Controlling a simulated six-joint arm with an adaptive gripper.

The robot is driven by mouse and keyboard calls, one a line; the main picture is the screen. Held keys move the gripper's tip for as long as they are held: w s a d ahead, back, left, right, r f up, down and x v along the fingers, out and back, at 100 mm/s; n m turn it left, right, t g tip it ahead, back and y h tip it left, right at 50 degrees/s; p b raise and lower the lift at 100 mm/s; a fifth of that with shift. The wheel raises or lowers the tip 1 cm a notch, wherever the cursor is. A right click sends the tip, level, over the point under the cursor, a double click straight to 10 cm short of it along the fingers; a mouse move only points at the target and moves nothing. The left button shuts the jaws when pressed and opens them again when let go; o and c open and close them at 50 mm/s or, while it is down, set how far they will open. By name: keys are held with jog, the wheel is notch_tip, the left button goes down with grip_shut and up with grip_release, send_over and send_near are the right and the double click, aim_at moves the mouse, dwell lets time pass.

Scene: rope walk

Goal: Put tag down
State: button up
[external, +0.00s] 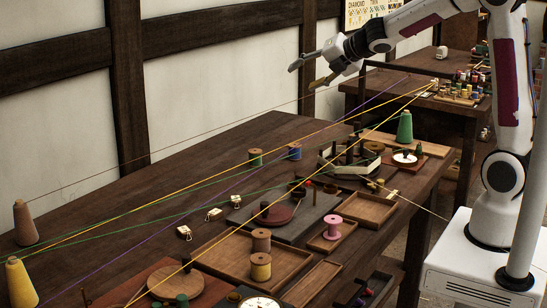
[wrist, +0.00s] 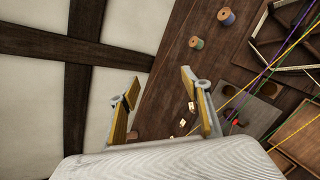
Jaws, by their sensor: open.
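Several small cream tags lie on the dark wooden table. One tag (external: 184,232) is nearest the front, another tag (external: 213,214) lies in the middle, and a third tag (external: 236,201) is farther back. My gripper (external: 303,76) is raised high above the far part of the table, near the wall, well apart from the tags. In the wrist view its two fingers (wrist: 160,75) stand wide apart with nothing between them.
Coloured threads stretch across the table (external: 130,215) from cones (external: 25,225) at the left to the far workbench. Spools (external: 261,240), a wooden tray (external: 225,262), a green cone (external: 405,127) and a pink spool (external: 332,228) stand on the right side. The table's back-left part is clear.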

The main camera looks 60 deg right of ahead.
jog(key=s+r+m+g+h, duration=0.1)
jog(key=s+m+g+h, duration=0.1)
jog(key=s+m, duration=1.4)
jog(key=s+a+f+m+g+y, duration=0.1)
jog(key=s+a+f+m, duration=0.1)
jog(key=s, duration=0.5)
jog(key=s+a+f+m+g+y, duration=0.1)
jog(key=s+a+f+m, duration=0.1)
jog(key=s, duration=0.5)
jog(key=s+a+f+m+g+y, duration=0.1)
jog(key=s+a+f+m, duration=0.1)
jog(key=s, duration=0.5)
jog(key=a+m, duration=0.1)
jog(key=a, duration=0.1)
jog(key=shift+a+m+g+y, duration=0.3)
jog(key=shift+m+g, duration=0.1)
dwell(3.7)
